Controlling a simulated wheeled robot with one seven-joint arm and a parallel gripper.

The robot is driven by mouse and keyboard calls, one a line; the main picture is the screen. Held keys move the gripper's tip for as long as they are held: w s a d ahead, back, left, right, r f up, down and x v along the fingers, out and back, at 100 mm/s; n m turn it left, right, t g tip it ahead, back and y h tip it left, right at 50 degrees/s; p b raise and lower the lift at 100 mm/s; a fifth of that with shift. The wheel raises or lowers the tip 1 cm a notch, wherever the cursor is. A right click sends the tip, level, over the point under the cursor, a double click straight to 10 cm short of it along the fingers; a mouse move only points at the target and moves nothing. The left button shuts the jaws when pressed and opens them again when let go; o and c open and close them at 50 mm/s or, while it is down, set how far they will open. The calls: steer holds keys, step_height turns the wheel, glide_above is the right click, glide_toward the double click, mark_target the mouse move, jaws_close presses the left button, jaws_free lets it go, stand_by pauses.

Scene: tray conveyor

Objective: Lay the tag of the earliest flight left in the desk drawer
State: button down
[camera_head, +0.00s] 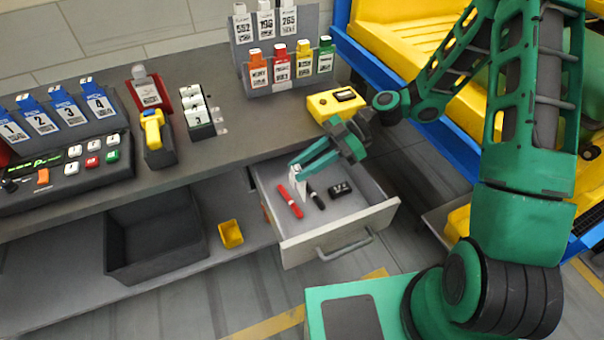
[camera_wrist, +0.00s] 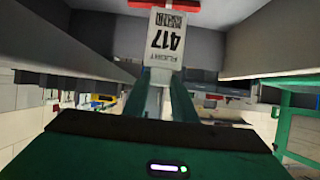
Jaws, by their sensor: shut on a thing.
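The desk drawer (camera_head: 356,228) is pulled open below the desk top. My gripper (camera_head: 296,168) reaches down into it near its left side and is shut on a white tag (camera_head: 298,182). In the wrist view the tag (camera_wrist: 165,42) is gripped by its lower end in the picture between my gripper's fingers (camera_wrist: 163,88). It reads "FLIGHT 417" upside down. I cannot tell whether the tag touches the drawer floor. More white numbered tags (camera_head: 265,20), among them 552 and 265, stand in the back row of a grey rack (camera_head: 257,83) on the desk.
A red marker (camera_head: 290,202), a black marker (camera_head: 316,197) and a small black item (camera_head: 341,189) lie in the drawer. A yellow device (camera_head: 335,104) sits at the desk edge above. An open dark bin (camera_head: 150,268) and a yellow cup (camera_head: 231,234) stand on the lower shelf.

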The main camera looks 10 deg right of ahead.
steer(key=shift+f, duration=1.75)
steer(key=c, duration=1.5)
jaws_free()
steer(key=shift+o, duration=0.2)
steer(key=v, duration=1.2)
steer(key=shift+s+d+r, duration=0.1)
steer(key=shift+d, duration=0.05)
